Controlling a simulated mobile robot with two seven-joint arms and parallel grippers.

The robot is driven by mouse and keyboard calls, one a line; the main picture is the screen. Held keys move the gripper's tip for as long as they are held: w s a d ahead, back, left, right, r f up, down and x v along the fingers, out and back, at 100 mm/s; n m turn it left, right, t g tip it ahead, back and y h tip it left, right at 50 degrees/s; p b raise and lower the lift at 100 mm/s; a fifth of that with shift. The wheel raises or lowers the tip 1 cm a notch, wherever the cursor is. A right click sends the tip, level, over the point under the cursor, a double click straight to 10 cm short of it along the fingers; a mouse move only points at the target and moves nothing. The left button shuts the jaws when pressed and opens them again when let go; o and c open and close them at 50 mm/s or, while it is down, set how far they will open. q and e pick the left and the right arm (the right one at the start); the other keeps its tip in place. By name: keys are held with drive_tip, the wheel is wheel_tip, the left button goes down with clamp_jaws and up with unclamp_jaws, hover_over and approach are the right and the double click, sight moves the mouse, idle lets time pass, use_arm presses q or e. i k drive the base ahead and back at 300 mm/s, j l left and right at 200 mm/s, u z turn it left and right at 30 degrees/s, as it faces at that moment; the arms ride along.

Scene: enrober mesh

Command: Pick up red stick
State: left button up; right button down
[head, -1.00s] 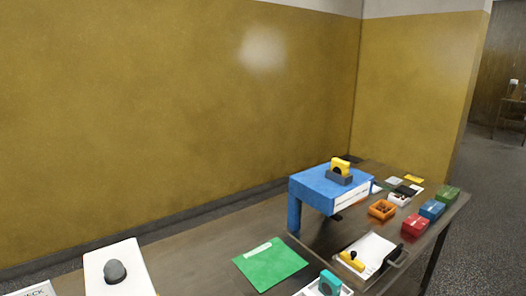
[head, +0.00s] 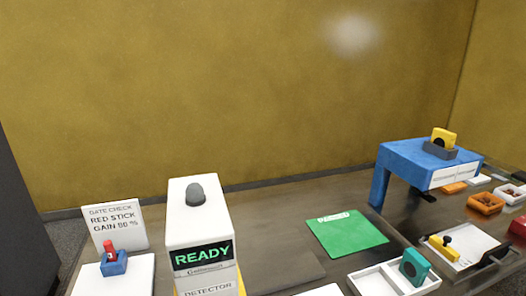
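The red stick (head: 108,248) stands upright in a small blue holder (head: 114,264) at the lower left of the head view. The holder rests on a white surface (head: 140,276). Behind it a white sign (head: 116,222) reads "GATE CHECK RED STICK GAIN 80 %". Neither of my grippers shows in the head view.
A white detector (head: 200,222) with a grey dome and a "READY" display stands right of the stick. A green sheet (head: 350,236), a white tray (head: 376,284) with a teal piece (head: 414,266), and a blue stand (head: 408,158) with a yellow piece lie further right.

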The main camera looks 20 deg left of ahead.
sight(110, 251)
drive_tip(key=j+u, duration=0.1)
drive_tip(key=u, duration=1.6)
